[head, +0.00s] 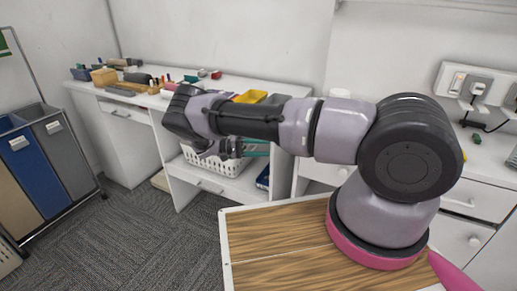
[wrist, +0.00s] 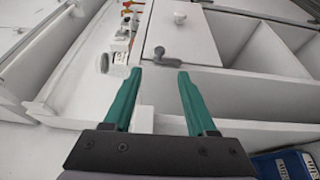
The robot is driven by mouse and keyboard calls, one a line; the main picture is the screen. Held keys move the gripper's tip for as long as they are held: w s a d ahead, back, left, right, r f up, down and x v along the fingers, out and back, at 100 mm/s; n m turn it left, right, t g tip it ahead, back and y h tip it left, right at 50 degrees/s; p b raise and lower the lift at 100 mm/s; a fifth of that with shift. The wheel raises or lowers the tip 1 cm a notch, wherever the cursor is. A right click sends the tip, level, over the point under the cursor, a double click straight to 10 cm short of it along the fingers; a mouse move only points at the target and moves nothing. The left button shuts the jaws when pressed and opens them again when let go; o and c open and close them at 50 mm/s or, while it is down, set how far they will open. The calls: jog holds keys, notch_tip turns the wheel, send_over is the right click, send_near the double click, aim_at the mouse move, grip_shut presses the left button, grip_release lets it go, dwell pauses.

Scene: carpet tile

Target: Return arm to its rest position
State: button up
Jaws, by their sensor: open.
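My arm reaches out to the left from its pink-ringed base in the head view, with the forearm roughly level. My gripper (wrist: 158,80) shows in the wrist view as two teal fingers held apart, with nothing between them. In the head view my gripper (head: 262,148) is partly hidden behind the arm, and only some teal shows below the forearm. In the wrist view the fingers stand in front of white furniture; I cannot tell how far off it is.
A white desk (head: 150,98) with several small items runs along the wall. A white basket (head: 215,162) sits on a shelf below. Sorting bins (head: 60,150) stand at the left. A white counter with drawers (head: 470,203) is at the right. Carpet (head: 130,240) is clear in front.

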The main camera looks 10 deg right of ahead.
jog(key=shift+a, duration=0.25)
jog(key=s+d+r+y, duration=0.2)
jog(key=r+y, duration=0.3)
jog(key=r, duration=0.5)
jog(key=s+d+r+m+t+y, duration=0.15)
jog(key=r+y, duration=0.35)
jog(key=r, duration=0.5)
jog(key=s+d+r+y, duration=0.25)
jog(key=r+y, duration=0.25)
jog(key=r, duration=0.4)
jog(key=s+r+t+y, duration=0.4)
jog(key=s+r+t, duration=0.6)
jog(key=s+r, duration=0.7)
jog(key=shift+s+d+y, duration=0.3)
jog(key=shift+s, duration=0.95)
jog(key=shift+o, duration=0.3)
jog(key=shift+n+t, duration=0.25)
